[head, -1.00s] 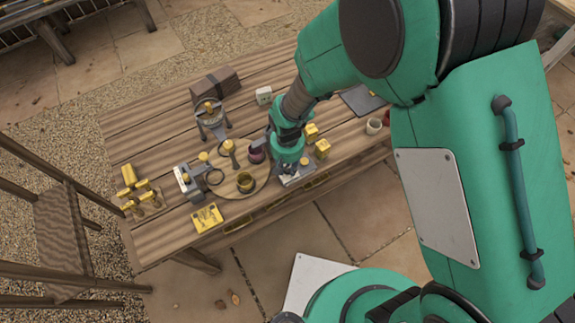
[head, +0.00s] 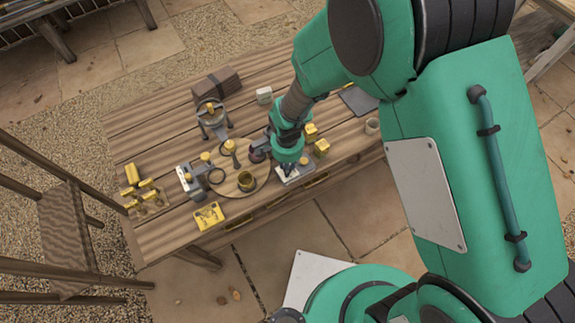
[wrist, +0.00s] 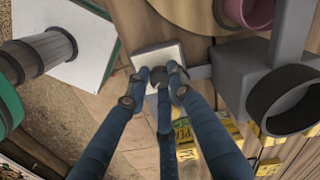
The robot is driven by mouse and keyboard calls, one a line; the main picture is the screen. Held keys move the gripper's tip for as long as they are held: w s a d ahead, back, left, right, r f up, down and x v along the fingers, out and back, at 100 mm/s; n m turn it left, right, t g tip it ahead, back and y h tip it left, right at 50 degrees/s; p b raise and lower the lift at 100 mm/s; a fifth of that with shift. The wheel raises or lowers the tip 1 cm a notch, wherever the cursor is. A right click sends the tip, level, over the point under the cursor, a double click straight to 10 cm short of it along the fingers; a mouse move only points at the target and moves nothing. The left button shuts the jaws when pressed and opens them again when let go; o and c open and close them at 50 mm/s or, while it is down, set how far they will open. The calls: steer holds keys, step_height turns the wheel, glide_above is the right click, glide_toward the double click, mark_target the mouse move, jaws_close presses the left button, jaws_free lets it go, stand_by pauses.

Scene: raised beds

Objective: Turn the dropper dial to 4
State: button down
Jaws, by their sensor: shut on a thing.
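My gripper (wrist: 160,78) has dark blue fingers closed around a small dark round knob (wrist: 158,76), which I take to be the dropper dial. The knob sits on a pale square plate (wrist: 171,54), joined by a grey bar to a grey body with a dark ring (wrist: 290,98) on the right. In the head view my gripper (head: 290,170) points down over the pale plate (head: 297,178) at the table's front edge. The fingers hide most of the knob. I cannot read any numbers or its setting.
A brown box (head: 215,85) is at the back.

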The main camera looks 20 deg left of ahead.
steer(key=m, duration=0.3)
steer(key=shift+s+m, duration=0.15)
steer(key=shift+m, duration=0.15)
steer(key=shift+m+p, duration=0.45)
steer(key=shift+m, duration=1.45)
steer(key=c, duration=1.5)
jaws_free()
steer(key=shift+a, duration=0.1)
steer(key=shift+r, duration=0.2)
step_height(320, 180, up, 12)
steer(key=shift+f, duration=0.25)
